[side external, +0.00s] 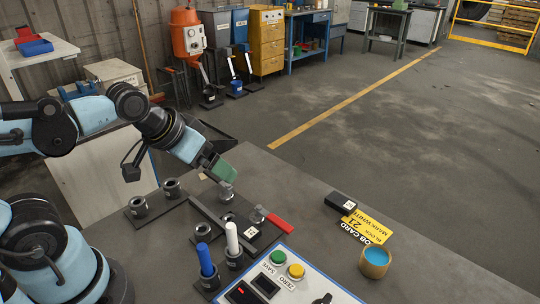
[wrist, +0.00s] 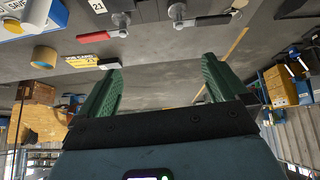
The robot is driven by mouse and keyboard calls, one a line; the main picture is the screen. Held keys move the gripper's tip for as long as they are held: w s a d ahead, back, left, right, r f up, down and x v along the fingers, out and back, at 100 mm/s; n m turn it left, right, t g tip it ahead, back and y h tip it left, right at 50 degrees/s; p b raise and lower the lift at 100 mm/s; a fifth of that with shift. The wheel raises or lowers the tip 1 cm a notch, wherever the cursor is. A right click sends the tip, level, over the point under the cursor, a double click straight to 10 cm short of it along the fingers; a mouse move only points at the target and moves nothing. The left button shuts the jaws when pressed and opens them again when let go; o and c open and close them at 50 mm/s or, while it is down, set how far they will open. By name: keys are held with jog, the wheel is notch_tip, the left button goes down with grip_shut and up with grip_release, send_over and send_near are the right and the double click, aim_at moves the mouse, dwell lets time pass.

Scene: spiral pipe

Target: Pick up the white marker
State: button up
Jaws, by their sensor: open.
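The white marker (side external: 232,238) stands upright in a dark round holder (side external: 235,260) near the front of the bench in the side view. A blue marker (side external: 206,261) stands in a similar holder just to its left. My gripper (side external: 228,173) is above the bench, behind and above the white marker and clear of it. Its green fingers are spread with nothing between them in the wrist view (wrist: 162,78).
A control panel (side external: 290,285) is right of the markers. Dark round holders (side external: 138,206) stand at left.

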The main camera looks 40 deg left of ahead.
jog(key=shift+a+f+m, duration=0.15)
jog(key=shift+a+m, duration=0.05)
jog(key=shift+m, duration=0.1)
jog(key=c, duration=1)
jog(key=shift+o, duration=0.2)
jog(key=n+g, duration=0.3)
jog(key=g, duration=0.4)
send_near(230, 226)
jog(key=w, duration=0.1)
notch_tip(230, 226, down, 7)
jog(key=shift+r, duration=0.1)
jog(key=shift+s+d+f, duration=0.1)
jog(key=shift+s+f, duration=0.15)
jog(key=shift+f, duration=0.7)
jog(key=shift+s+f, duration=0.25)
jog(key=shift+f, duration=1.6)
